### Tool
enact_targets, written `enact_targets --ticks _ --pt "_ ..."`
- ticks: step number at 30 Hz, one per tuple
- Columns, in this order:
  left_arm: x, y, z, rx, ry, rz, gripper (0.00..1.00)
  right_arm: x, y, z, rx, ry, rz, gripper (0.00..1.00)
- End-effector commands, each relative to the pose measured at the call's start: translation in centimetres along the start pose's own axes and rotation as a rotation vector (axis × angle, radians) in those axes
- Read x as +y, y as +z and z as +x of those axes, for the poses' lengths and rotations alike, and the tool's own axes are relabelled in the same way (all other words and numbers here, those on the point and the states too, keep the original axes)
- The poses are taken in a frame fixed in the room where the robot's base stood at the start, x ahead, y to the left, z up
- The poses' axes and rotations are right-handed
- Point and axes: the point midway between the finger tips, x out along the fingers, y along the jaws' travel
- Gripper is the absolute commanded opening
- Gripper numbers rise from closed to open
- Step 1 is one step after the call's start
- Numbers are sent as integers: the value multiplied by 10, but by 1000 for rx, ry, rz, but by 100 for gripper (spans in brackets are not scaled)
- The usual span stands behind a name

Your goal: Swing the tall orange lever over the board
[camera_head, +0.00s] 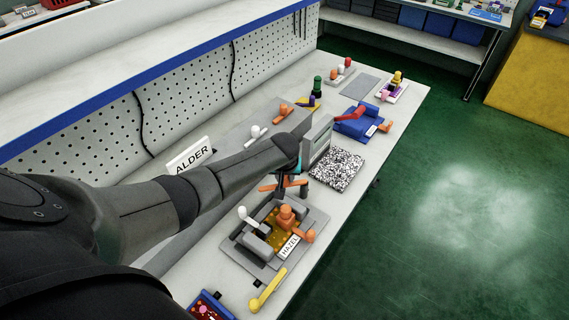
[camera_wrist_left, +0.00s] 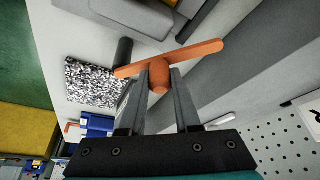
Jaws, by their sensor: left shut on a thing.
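My left gripper (camera_head: 284,180) reaches in over the bench, above the far side of the fixture labelled HAZEL. In the left wrist view, its fingers (camera_wrist_left: 161,72) are shut on the rounded middle of an orange crossbar handle (camera_wrist_left: 200,53). The orange bar also shows in the head view (camera_head: 268,187), partly hidden by the gripper. I take it for the tall orange lever; its lower part is hard to make out. The gold board (camera_head: 270,243) lies in the grey fixture (camera_head: 246,263), with an orange knob (camera_head: 287,217) standing over it. My right gripper is not in view.
A white-knobbed lever (camera_head: 243,213) and an orange ball handle (camera_head: 309,236) flank the board. A yellow handle (camera_head: 268,290) lies nearer. An ALDER sign (camera_head: 190,155) and pegboard line the left. The floor is open to the right.

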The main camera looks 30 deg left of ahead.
Motion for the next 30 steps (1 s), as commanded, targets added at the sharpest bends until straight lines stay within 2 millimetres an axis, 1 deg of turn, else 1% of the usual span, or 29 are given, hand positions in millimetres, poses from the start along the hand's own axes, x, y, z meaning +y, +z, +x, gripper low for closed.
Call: enact_targets --ticks 1,6,9,15,21,30 --pt "2 4 -5 -9 -18 -44 0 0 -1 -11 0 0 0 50" --pt "7 13 -7 -9 -79 -194 0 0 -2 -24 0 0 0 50" --pt "10 18 -8 -9 -116 -279 0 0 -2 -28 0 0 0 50" --pt "16 25 -9 -7 -181 -438 0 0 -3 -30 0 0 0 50" --pt "22 30 -10 -6 -233 -560 0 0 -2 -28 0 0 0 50" --pt "26 33 -12 -4 -277 -661 0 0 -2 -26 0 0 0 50"
